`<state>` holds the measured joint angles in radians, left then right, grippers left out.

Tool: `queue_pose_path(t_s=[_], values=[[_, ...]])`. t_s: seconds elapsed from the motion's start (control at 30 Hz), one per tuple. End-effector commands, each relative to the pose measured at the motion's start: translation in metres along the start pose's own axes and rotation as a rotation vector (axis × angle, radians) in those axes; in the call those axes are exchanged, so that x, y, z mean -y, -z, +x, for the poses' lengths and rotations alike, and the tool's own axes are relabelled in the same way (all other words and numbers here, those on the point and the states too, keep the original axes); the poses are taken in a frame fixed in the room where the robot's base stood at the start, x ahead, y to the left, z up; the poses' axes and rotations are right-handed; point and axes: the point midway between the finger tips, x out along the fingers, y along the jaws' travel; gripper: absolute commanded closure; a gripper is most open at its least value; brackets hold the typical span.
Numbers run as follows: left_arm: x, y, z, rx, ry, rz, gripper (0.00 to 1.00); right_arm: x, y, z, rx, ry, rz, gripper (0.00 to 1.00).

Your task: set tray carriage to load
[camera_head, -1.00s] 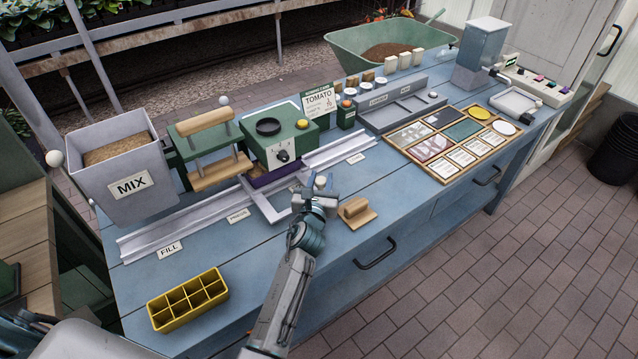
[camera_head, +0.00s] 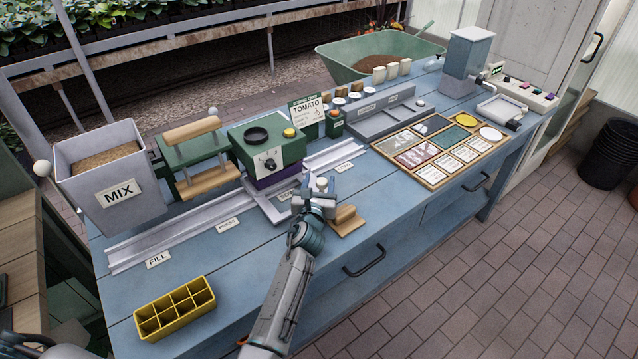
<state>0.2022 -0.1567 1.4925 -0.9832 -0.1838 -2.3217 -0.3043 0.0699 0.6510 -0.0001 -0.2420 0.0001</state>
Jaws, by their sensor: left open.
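The tray carriage (camera_head: 262,205), a light grey frame, sits on the metal rail (camera_head: 192,229) in front of the green seeder box. It stands between the PRESS label (camera_head: 228,224) and the far right rail label (camera_head: 345,167), whose text is too small to read surely. A pale knob (camera_head: 321,184) shows at its front right. My left gripper (camera_head: 319,197) is open at this knob; its fingers partly hide the carriage's handle, and I cannot tell whether they touch it. My right gripper is not in view.
A wooden block (camera_head: 346,221) lies just right of my gripper. A yellow cell tray (camera_head: 175,308) sits front left, near the FILL label (camera_head: 158,260). The MIX hopper (camera_head: 118,194) and green press (camera_head: 192,160) stand behind the rail. The front bench strip is mostly clear.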

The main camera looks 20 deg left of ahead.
Motion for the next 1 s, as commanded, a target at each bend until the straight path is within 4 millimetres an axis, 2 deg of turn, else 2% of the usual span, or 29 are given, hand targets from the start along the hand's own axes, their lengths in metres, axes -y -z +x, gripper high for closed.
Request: queue_pose_path(t_s=[0.17, 0.4, 0.6, 0.8, 1.0], values=[[0.001, -0.001, -0.019, -0.002, 0.000, -0.001, 0.50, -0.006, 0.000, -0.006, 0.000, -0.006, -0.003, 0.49], [0.000, 0.000, -0.067, -0.004, -0.001, -0.002, 0.50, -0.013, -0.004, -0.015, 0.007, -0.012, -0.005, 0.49], [0.000, 0.001, -0.096, -0.003, 0.000, 0.000, 0.50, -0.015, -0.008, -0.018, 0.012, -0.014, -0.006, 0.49], [0.000, 0.001, -0.107, -0.002, 0.000, 0.000, 0.50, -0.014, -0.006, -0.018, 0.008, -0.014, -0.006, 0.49], [0.000, 0.001, -0.107, -0.002, 0.000, 0.000, 0.50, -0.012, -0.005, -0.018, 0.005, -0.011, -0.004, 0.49]])
